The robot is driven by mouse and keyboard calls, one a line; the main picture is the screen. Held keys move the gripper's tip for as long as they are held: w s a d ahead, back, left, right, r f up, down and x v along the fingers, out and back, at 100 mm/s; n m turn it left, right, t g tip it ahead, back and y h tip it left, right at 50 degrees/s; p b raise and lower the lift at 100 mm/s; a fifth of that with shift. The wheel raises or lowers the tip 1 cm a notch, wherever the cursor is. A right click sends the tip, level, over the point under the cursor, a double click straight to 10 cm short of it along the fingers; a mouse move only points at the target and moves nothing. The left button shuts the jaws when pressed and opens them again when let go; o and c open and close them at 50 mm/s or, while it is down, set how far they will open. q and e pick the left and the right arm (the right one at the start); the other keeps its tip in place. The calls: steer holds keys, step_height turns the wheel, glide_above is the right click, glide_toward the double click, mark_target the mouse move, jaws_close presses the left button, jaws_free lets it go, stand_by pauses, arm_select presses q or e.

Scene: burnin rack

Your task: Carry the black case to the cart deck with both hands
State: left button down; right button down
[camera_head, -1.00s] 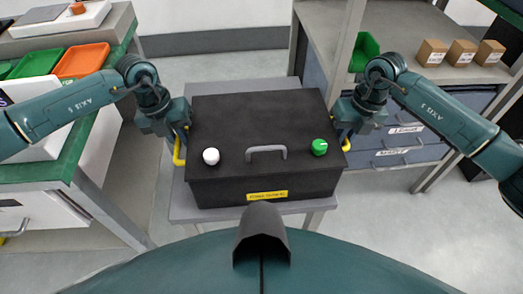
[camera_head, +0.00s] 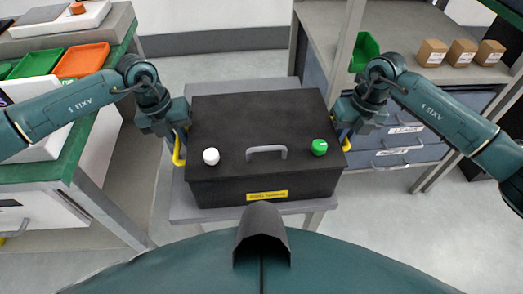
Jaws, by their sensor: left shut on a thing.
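The black case (camera_head: 265,115) is in the middle of the head view, level, over a grey deck (camera_head: 195,207). It has a grey lid handle (camera_head: 266,150), a white knob (camera_head: 211,156), a green knob (camera_head: 319,147), a yellow front label (camera_head: 267,196) and yellow side handles. My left gripper (camera_head: 181,132) is at the case's left side, shut on the left yellow handle (camera_head: 178,153). My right gripper (camera_head: 345,127) is at the right yellow handle (camera_head: 346,144); its fingers are mostly hidden. I cannot tell whether the case touches the deck.
On the left is a green-topped bench (camera_head: 90,143) with an orange tray (camera_head: 82,60). On the right is a grey shelf with several cardboard boxes (camera_head: 432,52) and a green bin (camera_head: 364,52), above drawers (camera_head: 400,155). Bare floor shows at the front right.

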arm_select(q)
steer(key=shift+w+r, duration=0.1)
steer(key=shift+r, duration=0.1)
arm_select(e)
steer(key=shift+w+r, duration=0.1)
steer(key=shift+r, duration=0.1)
